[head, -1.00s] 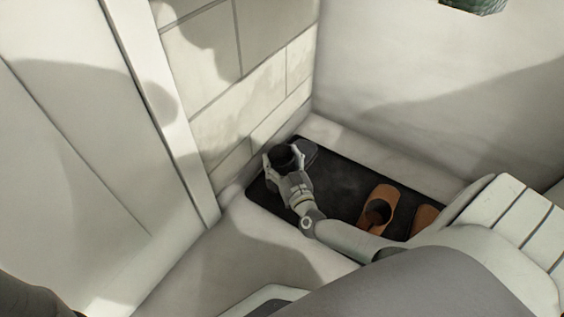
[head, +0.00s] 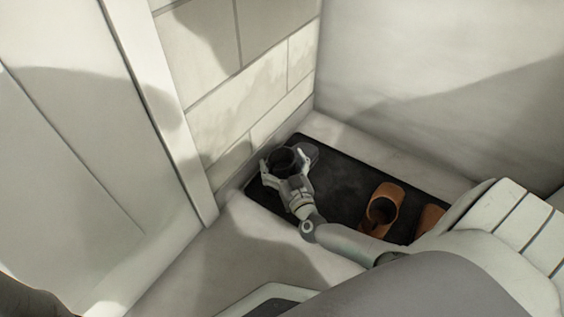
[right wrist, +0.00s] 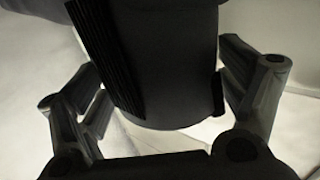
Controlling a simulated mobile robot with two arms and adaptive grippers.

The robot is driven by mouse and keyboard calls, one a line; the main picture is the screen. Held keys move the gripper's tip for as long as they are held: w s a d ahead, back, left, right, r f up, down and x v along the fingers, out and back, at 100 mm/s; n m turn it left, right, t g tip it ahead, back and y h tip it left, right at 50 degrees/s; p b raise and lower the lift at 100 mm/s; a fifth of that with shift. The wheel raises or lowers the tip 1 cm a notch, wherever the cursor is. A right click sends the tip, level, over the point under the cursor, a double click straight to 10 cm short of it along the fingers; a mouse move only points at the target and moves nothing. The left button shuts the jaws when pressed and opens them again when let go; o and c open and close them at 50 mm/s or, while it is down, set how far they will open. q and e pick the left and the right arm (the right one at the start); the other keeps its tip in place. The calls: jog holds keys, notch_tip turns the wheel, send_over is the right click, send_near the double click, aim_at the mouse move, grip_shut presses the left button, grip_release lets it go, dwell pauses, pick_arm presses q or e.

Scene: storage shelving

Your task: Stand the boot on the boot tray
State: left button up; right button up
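The dark boot (head: 284,161) stands upright at the left end of the black boot tray (head: 345,185). Its round opening faces up and its toe points to the right, over the tray. My right gripper (head: 284,168) has a finger on each side of the boot's shaft. The fingers look spread slightly wider than the shaft. In the right wrist view the boot's dark shaft (right wrist: 175,70), with a ribbed strip, fills the space between the fingers. The sole is hidden. My left gripper is not in view.
A brown shoe (head: 383,205) stands on the tray to the right, with another brown shoe (head: 429,219) partly hidden by my arm. A block wall (head: 270,85) rises close on the left. Bare tray lies between the boot and the brown shoes.

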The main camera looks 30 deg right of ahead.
jog(key=shift+r, duration=0.1)
jog(key=shift+s+r, duration=0.1)
jog(key=shift+s, duration=0.15)
jog(key=p+v, duration=0.5)
jog(key=v, duration=0.6)
jog(key=shift+s+p, duration=0.3)
jog(key=shift+p, duration=0.1)
jog(key=shift+a, duration=0.2)
